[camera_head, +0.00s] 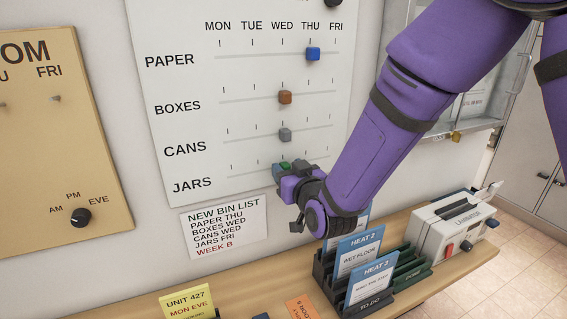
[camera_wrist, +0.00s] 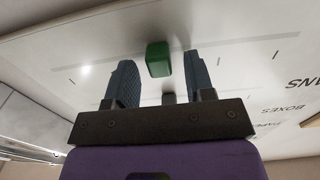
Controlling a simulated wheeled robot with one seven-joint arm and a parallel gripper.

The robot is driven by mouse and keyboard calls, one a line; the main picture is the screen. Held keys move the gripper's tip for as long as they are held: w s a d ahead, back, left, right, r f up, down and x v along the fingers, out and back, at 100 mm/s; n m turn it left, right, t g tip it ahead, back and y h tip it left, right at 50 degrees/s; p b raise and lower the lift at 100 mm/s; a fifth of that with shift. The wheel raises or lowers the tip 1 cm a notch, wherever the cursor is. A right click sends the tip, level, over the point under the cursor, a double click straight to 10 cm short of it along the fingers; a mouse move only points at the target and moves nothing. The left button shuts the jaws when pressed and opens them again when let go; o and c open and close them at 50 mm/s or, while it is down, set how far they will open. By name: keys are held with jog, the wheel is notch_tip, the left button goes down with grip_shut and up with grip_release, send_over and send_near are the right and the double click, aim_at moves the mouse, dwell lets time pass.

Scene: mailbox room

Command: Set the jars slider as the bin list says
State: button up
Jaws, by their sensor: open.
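The jars slider, a green block (camera_head: 284,165), sits on the lowest track of the white board (camera_head: 180,70), near the WED column. My gripper (camera_head: 289,168) is at the board, partly hiding that slider and its track. In the wrist view the green block (camera_wrist: 158,58) shows between the two blue-grey fingers of my open gripper (camera_wrist: 160,66), with a gap on each side. The bin list (camera_head: 225,228) below the board reads PAPER THU, BOXES WED, CANS WED, JARS FRI.
The blue paper slider (camera_head: 313,54) is at THU; the brown boxes slider (camera_head: 285,97) and grey cans slider (camera_head: 285,134) are at WED. Below, the wooden counter (camera_head: 255,284) holds card racks (camera_head: 375,300) and a white laminator (camera_head: 452,232). A tan dial board (camera_head: 60,150) hangs left.

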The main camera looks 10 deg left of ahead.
jog(key=shift+a, duration=0.1)
grip_shut()
jog(key=w+d, duration=0.1)
jog(key=d, duration=0.1)
jog(key=w+d, duration=0.1)
jog(key=shift+w+d, duration=0.2)
jog(key=shift+d, duration=0.15)
grip_release()
